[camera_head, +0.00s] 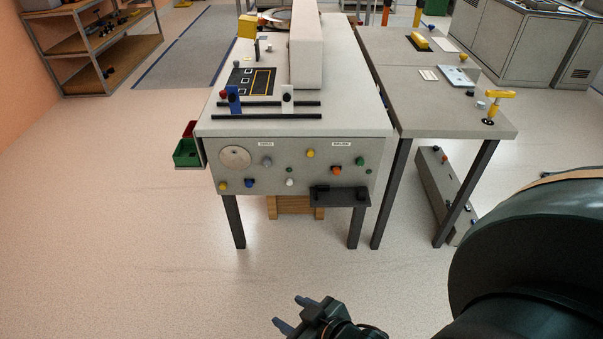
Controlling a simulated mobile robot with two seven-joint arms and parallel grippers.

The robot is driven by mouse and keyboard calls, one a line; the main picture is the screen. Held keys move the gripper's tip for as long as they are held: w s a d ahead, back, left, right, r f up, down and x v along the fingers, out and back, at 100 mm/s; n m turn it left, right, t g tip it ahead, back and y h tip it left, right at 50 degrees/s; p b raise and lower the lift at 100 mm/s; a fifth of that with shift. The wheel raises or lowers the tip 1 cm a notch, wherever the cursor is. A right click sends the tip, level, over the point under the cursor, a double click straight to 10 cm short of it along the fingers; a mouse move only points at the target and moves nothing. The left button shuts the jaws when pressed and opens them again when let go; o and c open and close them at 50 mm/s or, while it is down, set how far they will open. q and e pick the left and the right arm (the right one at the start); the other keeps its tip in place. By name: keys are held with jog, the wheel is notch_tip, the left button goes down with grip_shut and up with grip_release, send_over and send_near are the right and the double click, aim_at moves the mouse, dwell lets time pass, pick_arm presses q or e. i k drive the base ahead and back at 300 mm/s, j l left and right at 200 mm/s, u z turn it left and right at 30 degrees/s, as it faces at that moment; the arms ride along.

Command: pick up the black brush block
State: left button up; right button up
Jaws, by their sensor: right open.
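I cannot pick out the black brush block for certain. Dark items on the gantry bench (300,148) include a black panel with an orange outline (250,82), two black rails (266,110) on its top, and a black ledge (340,196) on its lower front right. My right gripper (291,313) is low at the bottom middle, over the floor in front of the bench, open with nothing between its fingers. It is well apart from the bench. My left gripper is not in view.
A grey side table (450,118) with a yellow clamp (490,105) adjoins the bench on the right. Green and red bins (187,150) hang at the bench's left. A long grey box (443,190) lies under the table. The floor in front is clear.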

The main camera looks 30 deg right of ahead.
aim_at(361, 194)
jog(key=z, duration=1.25)
